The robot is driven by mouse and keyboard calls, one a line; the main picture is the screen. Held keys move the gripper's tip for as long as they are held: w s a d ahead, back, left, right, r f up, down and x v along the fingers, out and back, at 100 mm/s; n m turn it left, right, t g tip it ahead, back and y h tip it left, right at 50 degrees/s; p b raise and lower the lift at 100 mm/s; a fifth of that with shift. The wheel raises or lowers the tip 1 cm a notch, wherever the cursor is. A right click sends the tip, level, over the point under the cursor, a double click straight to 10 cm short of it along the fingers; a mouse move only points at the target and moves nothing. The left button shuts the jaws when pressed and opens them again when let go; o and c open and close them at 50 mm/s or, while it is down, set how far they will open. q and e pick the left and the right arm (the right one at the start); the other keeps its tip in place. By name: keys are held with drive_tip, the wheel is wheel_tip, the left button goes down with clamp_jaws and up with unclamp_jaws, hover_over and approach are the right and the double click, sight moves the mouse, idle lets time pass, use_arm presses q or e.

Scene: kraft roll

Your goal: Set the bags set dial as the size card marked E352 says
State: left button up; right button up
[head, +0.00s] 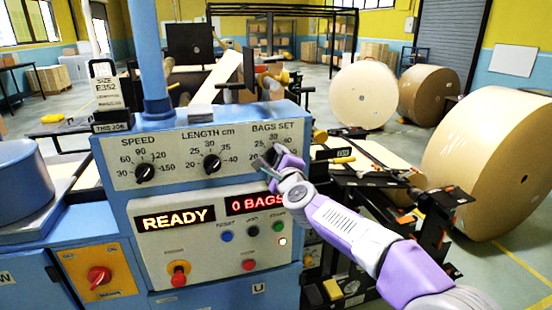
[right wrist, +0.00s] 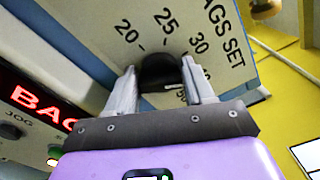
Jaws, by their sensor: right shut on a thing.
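The bags set dial (right wrist: 158,72) is a black knob on the grey panel, seen in the right wrist view with marks 20, 25 and 30 around it. My right gripper (right wrist: 160,88) is shut on this dial, one finger on each side. Where its pointer stands cannot be told. In the head view my right gripper (head: 274,158) covers the dial. The size card (head: 107,93) reads SIZE E352 and stands upright on the machine's left, above a THIS JOB label. Its smaller lines are too small to read. My left gripper is not in view.
The speed dial (head: 145,172) and length dial (head: 212,164) sit left on the same panel. Below are a READY display (head: 175,219), a 0 BAGS display (head: 255,202) and several buttons. A red rotary switch (head: 99,276) is at lower left. Large paper rolls (head: 500,160) stand at right.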

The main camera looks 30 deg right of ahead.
drive_tip(key=n, duration=0.3)
drive_tip(key=shift+n+p, duration=0.4)
drive_tip(key=n+p, duration=0.1)
drive_tip(key=n, duration=0.2)
drive_tip(key=shift+f+n, duration=0.1)
drive_tip(key=shift+n, duration=0.2)
drive_tip(key=n+p, duration=0.1)
drive_tip(key=n, duration=0.3)
drive_tip(key=shift+n, duration=0.4)
drive_tip(key=shift+f+n+p, duration=0.15)
drive_tip(key=shift+n+p, duration=0.35)
drive_tip(key=shift+n, duration=0.4)
drive_tip(key=o, duration=1)
drive_tip(key=shift+c, duration=0.2)
drive_tip(key=v, duration=0.7)
drive_tip(key=shift+s+b, duration=0.3)
drive_tip(key=shift+b, duration=0.05)
